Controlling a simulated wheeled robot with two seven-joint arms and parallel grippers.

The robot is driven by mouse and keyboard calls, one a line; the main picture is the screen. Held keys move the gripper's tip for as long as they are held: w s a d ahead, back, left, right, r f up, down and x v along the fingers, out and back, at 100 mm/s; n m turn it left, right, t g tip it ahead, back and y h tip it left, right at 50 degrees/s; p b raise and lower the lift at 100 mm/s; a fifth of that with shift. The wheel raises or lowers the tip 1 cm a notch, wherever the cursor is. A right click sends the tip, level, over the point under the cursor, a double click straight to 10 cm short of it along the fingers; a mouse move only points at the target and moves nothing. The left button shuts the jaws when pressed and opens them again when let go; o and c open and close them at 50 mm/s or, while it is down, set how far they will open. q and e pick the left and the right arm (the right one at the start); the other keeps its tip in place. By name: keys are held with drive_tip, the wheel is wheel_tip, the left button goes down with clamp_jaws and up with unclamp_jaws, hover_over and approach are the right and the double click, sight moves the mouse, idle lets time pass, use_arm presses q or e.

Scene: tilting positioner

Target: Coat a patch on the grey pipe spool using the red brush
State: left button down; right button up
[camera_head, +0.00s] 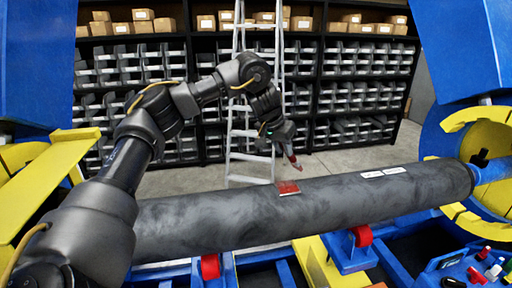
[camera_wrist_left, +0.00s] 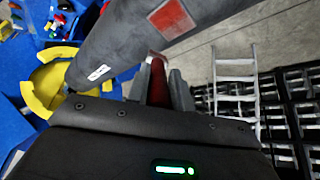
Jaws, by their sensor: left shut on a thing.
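The grey pipe spool (camera_head: 350,203) lies across the head view, and it also shows in the left wrist view (camera_wrist_left: 120,38). A red rectangular patch (camera_head: 288,188) is on its upper surface, and the patch also shows in the left wrist view (camera_wrist_left: 171,18). My left gripper (camera_head: 286,140) is shut on the red brush (camera_wrist_left: 157,82), which points down. In the head view the brush (camera_head: 295,163) is above and just beyond the patch, apparently clear of the pipe. The brush tip is small and hard to make out. My right gripper is not in view.
Blue and yellow positioner frames stand at both ends. Red rollers (camera_head: 362,236) are under the pipe. A stepladder (camera_head: 250,150) and shelves of bins (camera_head: 350,100) stand behind. A blue tray (camera_head: 440,270) with small bottles is at lower right.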

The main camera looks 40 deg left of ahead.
use_arm(q)
drive_tip(key=shift+w+r, duration=0.25)
drive_tip(key=shift+r, duration=0.75)
drive_tip(key=shift+s+r, duration=0.25)
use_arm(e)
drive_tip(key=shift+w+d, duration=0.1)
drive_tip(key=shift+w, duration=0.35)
use_arm(q)
drive_tip(key=shift+w+f, duration=0.1)
drive_tip(key=shift+w, duration=0.05)
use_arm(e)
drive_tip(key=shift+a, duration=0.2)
